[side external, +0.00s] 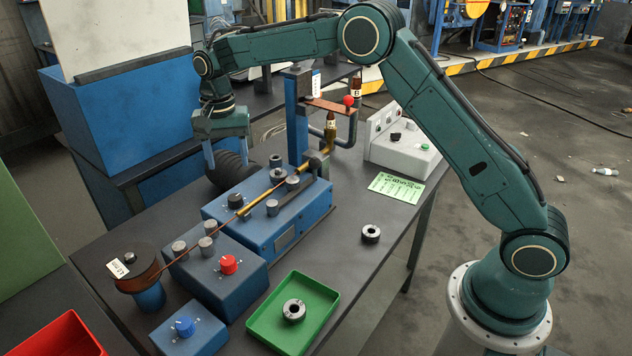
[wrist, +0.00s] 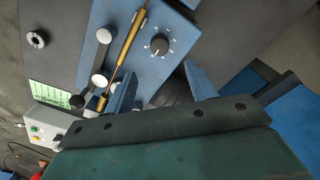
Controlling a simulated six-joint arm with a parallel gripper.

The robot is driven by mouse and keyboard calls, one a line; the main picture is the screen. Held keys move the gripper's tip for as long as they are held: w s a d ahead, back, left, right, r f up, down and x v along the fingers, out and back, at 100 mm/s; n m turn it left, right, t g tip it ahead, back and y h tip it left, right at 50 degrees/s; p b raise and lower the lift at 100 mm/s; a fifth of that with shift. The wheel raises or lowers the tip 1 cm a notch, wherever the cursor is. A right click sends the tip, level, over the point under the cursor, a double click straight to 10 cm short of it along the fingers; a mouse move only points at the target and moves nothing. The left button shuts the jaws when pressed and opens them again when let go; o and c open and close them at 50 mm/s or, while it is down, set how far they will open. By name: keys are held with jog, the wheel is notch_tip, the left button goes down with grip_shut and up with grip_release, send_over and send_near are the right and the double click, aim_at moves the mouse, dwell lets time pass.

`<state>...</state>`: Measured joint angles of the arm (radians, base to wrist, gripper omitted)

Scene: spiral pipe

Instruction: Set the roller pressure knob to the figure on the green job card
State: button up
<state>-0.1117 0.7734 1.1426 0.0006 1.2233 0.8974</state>
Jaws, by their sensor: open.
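The green job card (side external: 397,187) lies flat on the table, right of the blue roller machine; its figures are too small to read. It also shows in the wrist view (wrist: 50,97). Three knobs show: a black knob (side external: 235,201) on the roller machine, a red knob (side external: 228,265) and a blue knob (side external: 185,326) on separate blue boxes. No readable label tells which is roller pressure. The black knob (wrist: 160,45) has a ring of white marks in the wrist view. My gripper (side external: 226,158) is open and empty, pointing down behind the black knob, apart from it.
A black ribbed hose (side external: 232,172) lies beneath my gripper. A brass tube (side external: 275,203) and grey rollers cross the machine. A green tray (side external: 262,318) holds a ring; another ring (side external: 371,233) lies on clear tabletop.

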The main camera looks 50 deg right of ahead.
notch_tip(320, 180, up, 4)
jog(key=shift+f, duration=0.2)
dwell(0.3)
jog(key=s+d+r+n+t, duration=0.35)
jog(key=s+r, duration=0.95)
jog(key=s, duration=0.5)
jog(key=s+d+f+n+t, duration=0.1)
jog(key=s+f+n, duration=0.1)
jog(key=s, duration=0.9)
jog(key=s+d+f+n+t, duration=0.1)
jog(key=s+d+f+n, duration=0.1)
jog(key=s, duration=0.9)
jog(key=shift+f+n, duration=0.25)
jog(key=shift+n, duration=0.5)
